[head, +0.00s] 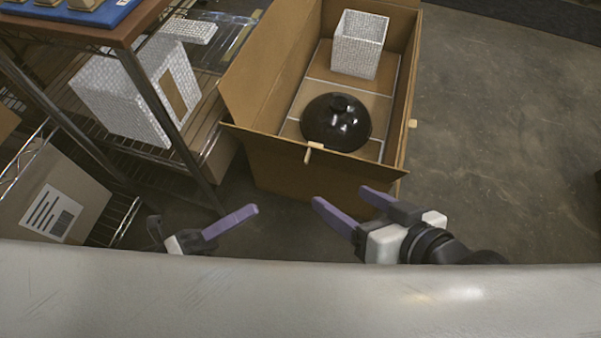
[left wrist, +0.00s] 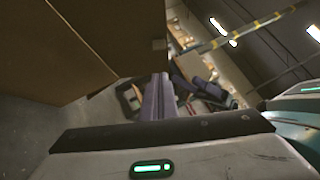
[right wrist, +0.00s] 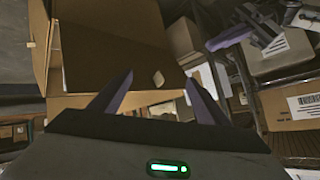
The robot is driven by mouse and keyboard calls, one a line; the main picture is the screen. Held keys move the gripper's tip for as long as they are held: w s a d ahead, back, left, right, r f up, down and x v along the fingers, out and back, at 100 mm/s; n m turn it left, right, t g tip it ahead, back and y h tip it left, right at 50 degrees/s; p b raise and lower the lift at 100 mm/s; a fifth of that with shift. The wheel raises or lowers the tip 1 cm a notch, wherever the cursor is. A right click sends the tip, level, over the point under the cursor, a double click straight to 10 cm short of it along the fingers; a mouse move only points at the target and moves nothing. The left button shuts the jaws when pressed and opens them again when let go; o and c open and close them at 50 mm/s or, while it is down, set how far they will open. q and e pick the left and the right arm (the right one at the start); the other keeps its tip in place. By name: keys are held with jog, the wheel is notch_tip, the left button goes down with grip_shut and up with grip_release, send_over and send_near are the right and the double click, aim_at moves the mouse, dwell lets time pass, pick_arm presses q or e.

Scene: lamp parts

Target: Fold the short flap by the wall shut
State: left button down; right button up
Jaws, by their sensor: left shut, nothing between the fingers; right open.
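An open brown carton (head: 290,172) stands on the floor, holding a black domed lamp part (head: 336,122) and a white textured box-shaped shade (head: 358,45). Its left long flap (head: 245,75) stands up and leans outward. The near short flap is folded outward and down. The far end is cut off by the picture's top edge, so that short flap's state is unclear; no wall shows. My left gripper (head: 250,210) is shut and empty in front of the carton's near left corner. My right gripper (head: 345,200) is open and empty before its near end, fingers pointing left.
A wire shelf unit on the left holds a white textured box (head: 135,95) and a blue tray (head: 75,12). A labelled carton (head: 50,205) sits low at left. Small wooden tabs (head: 412,123) sit on the carton's edges. Floor (head: 505,130) to its right is clear.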

pick_arm(q)
jog(key=w+a+b+x, duration=0.1)
jog(key=x, duration=1.1)
jog(key=shift+w+d+r+m+g, duration=0.2)
jog(key=shift+w+r+m+g, duration=0.1)
jog(key=shift+r+m+g, duration=0.1)
pick_arm(e)
jog(key=shift+a+r+y, duration=0.2)
jog(key=shift+r+y, duration=0.2)
jog(key=shift+r, duration=0.05)
jog(key=shift+r, duration=0.2)
